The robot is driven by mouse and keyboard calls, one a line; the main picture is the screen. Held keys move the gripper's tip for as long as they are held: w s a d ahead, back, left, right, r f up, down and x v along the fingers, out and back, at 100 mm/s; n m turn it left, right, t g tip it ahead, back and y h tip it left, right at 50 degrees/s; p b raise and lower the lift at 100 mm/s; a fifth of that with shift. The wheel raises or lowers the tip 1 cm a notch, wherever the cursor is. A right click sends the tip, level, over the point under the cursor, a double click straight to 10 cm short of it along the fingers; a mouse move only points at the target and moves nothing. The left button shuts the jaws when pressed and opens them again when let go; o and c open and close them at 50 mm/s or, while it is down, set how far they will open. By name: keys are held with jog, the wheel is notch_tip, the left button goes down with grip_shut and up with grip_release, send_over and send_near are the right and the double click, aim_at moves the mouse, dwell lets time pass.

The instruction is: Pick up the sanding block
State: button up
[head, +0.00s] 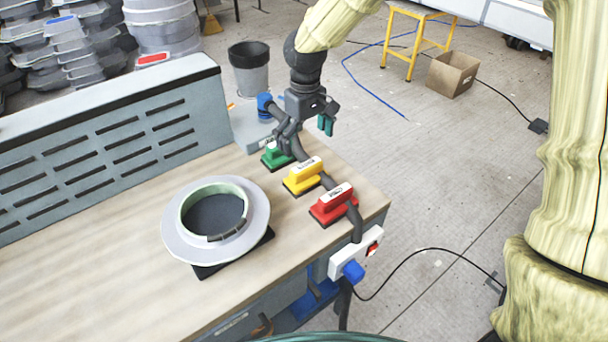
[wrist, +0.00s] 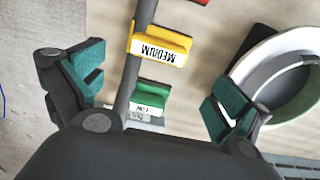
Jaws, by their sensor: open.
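Three sanding blocks stand in a row along the table's right end. The green one (head: 277,154) is farthest back, the yellow one (head: 302,178) is in the middle, and the red one (head: 333,206) is nearest the front corner. In the wrist view the yellow block (wrist: 162,45) reads "MEDIUM"; the green block (wrist: 151,97) has a label too small to read surely. My gripper (head: 305,132) is open and empty above the back of the row. In the wrist view its teal-padded fingers (wrist: 157,92) lie either side of the green block, apart from it.
A grey hose (head: 327,181) runs close beside the blocks on the table-edge side. A pale ring mould (head: 176,222) sits on a black mat left of them. A slotted grey panel (head: 110,140) borders the table's back. A white socket strip (head: 350,258) is at the front corner.

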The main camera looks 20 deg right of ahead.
aim_at(306, 164)
jog(key=f, duration=0.1)
jog(key=d+f, duration=0.1)
jog(key=f, duration=0.1)
jog(key=shift+w+f, duration=0.1)
jog(key=shift+f, duration=0.15)
jog(key=shift+a+f+p, duration=0.2)
jog(key=shift+f+p, duration=0.3)
jog(key=shift+f, duration=0.2)
jog(key=shift+f+p, duration=0.65)
jog(key=shift+f, duration=1.6)
jog(key=shift+a, duration=0.1)
jog(key=c, duration=0.9)
